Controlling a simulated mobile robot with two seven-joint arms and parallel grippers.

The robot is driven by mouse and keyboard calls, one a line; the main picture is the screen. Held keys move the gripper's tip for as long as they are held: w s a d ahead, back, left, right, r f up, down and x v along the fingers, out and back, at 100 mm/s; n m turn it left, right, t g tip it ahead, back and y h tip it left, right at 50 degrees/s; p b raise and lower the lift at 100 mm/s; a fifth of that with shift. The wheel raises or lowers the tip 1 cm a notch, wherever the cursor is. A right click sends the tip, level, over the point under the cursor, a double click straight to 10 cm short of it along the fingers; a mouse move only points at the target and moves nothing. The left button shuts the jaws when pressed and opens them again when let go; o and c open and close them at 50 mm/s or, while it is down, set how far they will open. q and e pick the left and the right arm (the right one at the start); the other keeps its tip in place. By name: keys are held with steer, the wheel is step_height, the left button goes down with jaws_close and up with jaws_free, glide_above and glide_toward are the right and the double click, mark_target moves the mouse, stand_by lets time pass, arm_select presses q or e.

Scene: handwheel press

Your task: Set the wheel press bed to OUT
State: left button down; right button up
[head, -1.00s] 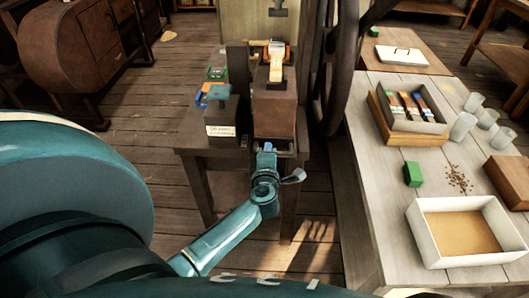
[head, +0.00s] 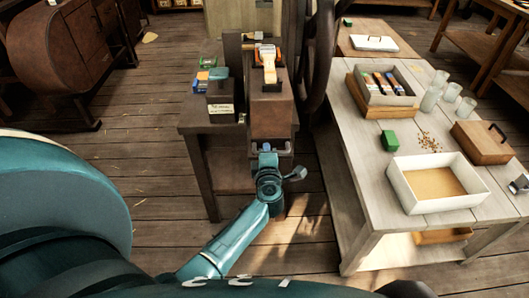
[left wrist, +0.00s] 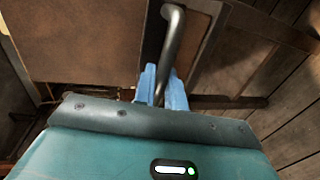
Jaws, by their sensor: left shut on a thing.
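The wheel press stands on a dark stand (head: 196,152), with its large dark handwheel (head: 318,60) on the right side. The brown press bed (head: 272,116) juts toward me past the stand's front edge, with an orange and cream item (head: 266,60) on top. My left gripper (head: 266,152) is at the bed's lower front. In the left wrist view its blue fingers (left wrist: 162,88) are shut on a bent metal bar handle (left wrist: 172,45) beside a brown panel. The full grip is partly hidden by the gripper body. My right gripper cannot be made out.
A dark labelled box (head: 220,100) stands left of the bed. The pale table (head: 366,205) at right holds an open white tray (head: 440,208), a green block (head: 390,141), several glasses and a wooden case (head: 482,142).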

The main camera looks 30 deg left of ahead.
arm_select(q)
steer(key=shift+s+d+f, duration=0.1)
steer(key=shift+d+f, duration=0.1)
steer(key=c, duration=1.9)
jaws_free()
steer(key=o, duration=0.3)
steer(key=shift+s+r, duration=0.1)
steer(key=shift+r, duration=0.05)
steer(key=shift+o, duration=0.2)
arm_select(e)
steer(key=shift+s, duration=0.1)
steer(key=shift+s, duration=0.1)
